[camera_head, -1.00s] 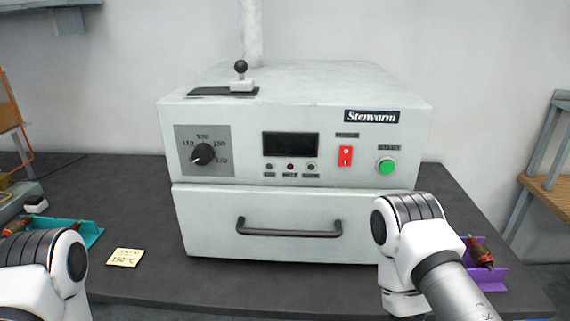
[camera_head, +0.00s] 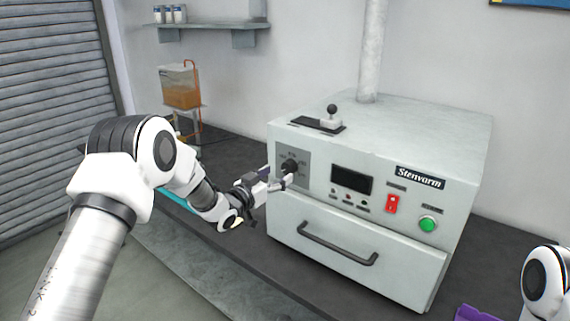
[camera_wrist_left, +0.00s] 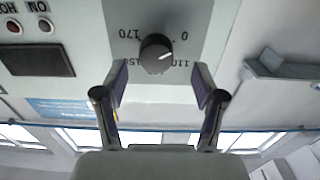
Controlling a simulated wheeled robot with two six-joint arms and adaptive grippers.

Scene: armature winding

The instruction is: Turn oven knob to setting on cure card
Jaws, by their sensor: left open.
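The oven knob (camera_head: 289,166) is black and round, on a grey dial plate at the oven's front left. In the left wrist view the knob (camera_wrist_left: 156,53) shows upside down, with a white pointer mark toward the right of the picture, away from the 150 and 170 labels on the left. My left gripper (camera_head: 277,182) is at the dial. Its open fingers (camera_wrist_left: 158,92) lie either side below the knob in the wrist view, apart from it and empty. The cure card is hidden now; a second ago its text looked like 150 °C. My right gripper is out of view.
The oven (camera_head: 390,130) also has a display, a red switch (camera_head: 392,204), a green button (camera_head: 428,224) and a drawer handle (camera_head: 338,243). A purple holder (camera_head: 476,313) is at the bottom right. Part of a teal tray (camera_head: 176,199) shows behind my left arm.

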